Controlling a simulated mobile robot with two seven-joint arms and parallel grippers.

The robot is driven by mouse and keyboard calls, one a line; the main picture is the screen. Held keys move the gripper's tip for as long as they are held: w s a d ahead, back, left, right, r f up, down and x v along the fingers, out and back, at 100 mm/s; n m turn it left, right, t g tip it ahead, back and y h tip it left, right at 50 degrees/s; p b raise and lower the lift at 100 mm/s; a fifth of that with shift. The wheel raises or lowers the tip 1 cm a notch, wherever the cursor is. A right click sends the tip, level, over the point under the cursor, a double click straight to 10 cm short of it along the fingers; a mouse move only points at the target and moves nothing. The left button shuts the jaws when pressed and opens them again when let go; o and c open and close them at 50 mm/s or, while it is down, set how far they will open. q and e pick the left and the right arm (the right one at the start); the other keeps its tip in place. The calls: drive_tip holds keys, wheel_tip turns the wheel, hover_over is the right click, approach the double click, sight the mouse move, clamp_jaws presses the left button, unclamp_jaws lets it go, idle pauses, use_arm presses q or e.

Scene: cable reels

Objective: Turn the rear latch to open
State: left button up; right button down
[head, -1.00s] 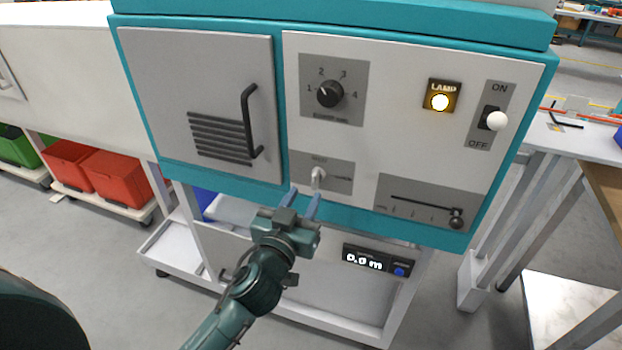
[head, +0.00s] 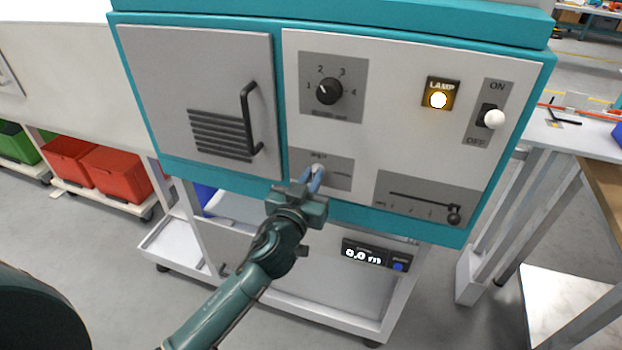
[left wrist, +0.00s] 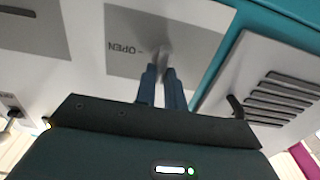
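The small grey latch (head: 317,168) sits on a darker grey plate (head: 338,178) low on the front of the teal and white cabinet. In the left wrist view the latch (left wrist: 163,54) also shows, with the word OPEN upside down on the plate (left wrist: 122,60) beside it. My left gripper (head: 312,179) is at the latch, its two blue fingers close together with the latch between their tips. The fingers (left wrist: 162,72) hide part of the latch. My right gripper is not in view.
Above the latch is a numbered dial (head: 329,91). A slider (head: 453,214) is to the lower right, and a lamp (head: 438,99) is lit near the ON/OFF switch (head: 493,118). A door with a black handle (head: 250,118) is to the left. A display (head: 365,255) reads 0.0 m.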

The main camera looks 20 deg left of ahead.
use_arm(q)
clamp_jaws()
drive_tip(key=shift+d+f+m+p, duration=0.2)
drive_tip(key=shift+m+p, duration=0.05)
drive_tip(key=shift+m, duration=2.7)
drive_tip(key=shift+d+f+m+p, duration=0.15)
drive_tip(key=shift+m+p, duration=0.15)
drive_tip(key=shift+m, duration=2.7)
drive_tip(key=shift+d+f+m+p, duration=0.2)
drive_tip(key=shift+m+p, duration=0.05)
drive_tip(key=shift+m, duration=2.7)
drive_tip(key=o, duration=0.5)
unclamp_jaws()
